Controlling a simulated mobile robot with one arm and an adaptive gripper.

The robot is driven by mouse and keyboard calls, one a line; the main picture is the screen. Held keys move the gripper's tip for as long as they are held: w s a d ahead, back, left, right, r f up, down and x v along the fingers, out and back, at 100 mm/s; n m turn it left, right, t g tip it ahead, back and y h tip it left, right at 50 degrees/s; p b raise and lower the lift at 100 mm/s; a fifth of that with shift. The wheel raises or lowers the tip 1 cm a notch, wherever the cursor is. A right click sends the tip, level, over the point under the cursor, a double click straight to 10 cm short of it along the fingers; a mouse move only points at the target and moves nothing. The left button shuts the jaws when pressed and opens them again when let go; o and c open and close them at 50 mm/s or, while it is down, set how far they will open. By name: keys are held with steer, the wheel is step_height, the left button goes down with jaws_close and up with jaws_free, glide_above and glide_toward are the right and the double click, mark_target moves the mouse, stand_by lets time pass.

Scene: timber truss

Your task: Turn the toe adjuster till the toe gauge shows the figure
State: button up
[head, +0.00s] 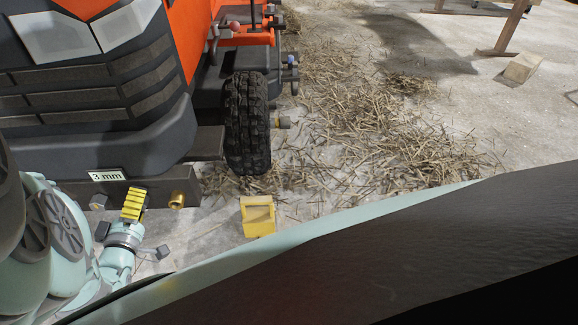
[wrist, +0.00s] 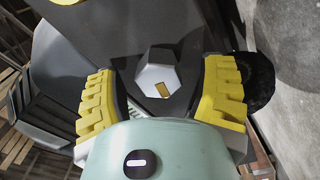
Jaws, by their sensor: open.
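A grey hexagonal head (wrist: 155,70) with a small yellow mark on its face shows in the wrist view, probably the toe adjuster. My gripper (head: 133,202) is open, its yellow ribbed fingers on either side of the hexagonal head with gaps visible. In the head view my gripper is in front of the tractor's front beam and hides part of it. A white plate (head: 107,176) on the beam reads "3 mm"; I cannot tell whether it is the gauge or the set figure. No gauge needle or scale is clearly visible.
The orange and grey tractor (head: 95,95) fills the upper left, with a black front tyre (head: 247,125). A brass fitting (head: 177,200) sits on the beam right of my gripper. A yellow block (head: 258,216) stands on the floor. Straw (head: 350,130) litters the open floor to the right.

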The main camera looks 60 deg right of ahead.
steer(key=v, duration=1.2)
steer(key=shift+d, duration=0.1)
